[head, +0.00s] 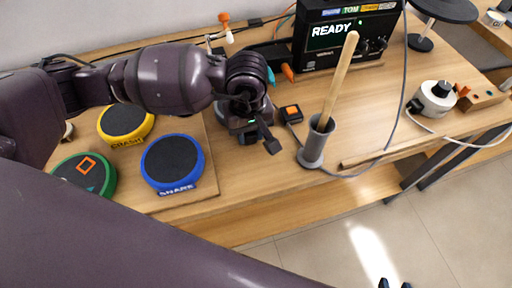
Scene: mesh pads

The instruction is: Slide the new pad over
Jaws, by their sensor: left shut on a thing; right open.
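Three round dark-topped pads lie on the left: a yellow one marked CRASH (125,120), a blue one marked SNARE (173,160) and a green one (86,177) with an orange square on top, partly hidden by my arm. Which is the new pad, I cannot tell. My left gripper (258,138) points down over the table, right of the blue pad and apart from it. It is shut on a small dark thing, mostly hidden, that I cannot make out. My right gripper (394,284) shows only two dark fingertips at the bottom edge, apart and empty, over the floor.
A black drum module (346,40) reading READY stands at the back. A grey holder (316,146) with a wooden stick (340,80) stands right of my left gripper, near a small orange-black box (291,114). Cables cross the table's right side.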

